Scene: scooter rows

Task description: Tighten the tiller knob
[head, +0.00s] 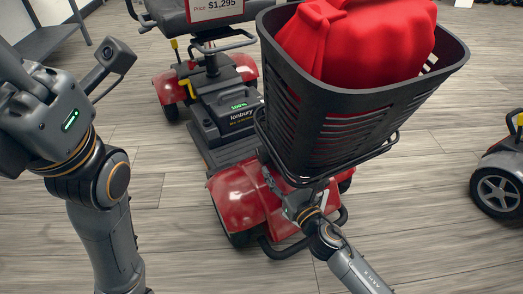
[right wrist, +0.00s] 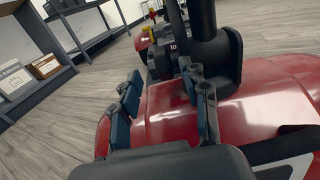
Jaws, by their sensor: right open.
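The red scooter (head: 240,190) stands in the middle of the head view, its tiller mostly hidden behind the black basket (head: 330,130). In the right wrist view the black tiller base (right wrist: 218,60) rises from the glossy red front cover (right wrist: 165,112). I cannot make out the tiller knob as a separate part. My right gripper (head: 270,180) is under the basket, close to the tiller base. In the right wrist view the right gripper (right wrist: 160,88) is open, with a gap between its fingers; the right-hand finger overlaps the tiller base. My left arm shows at the left, its fingers out of sight.
A red bag (head: 358,42) fills the basket. A price sign (head: 213,8) hangs near the scooter's seat. Another scooter's wheel (head: 497,192) stands at the right edge. Grey shelving (head: 45,42) is at the upper left. The wood floor (head: 430,240) is clear at front right.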

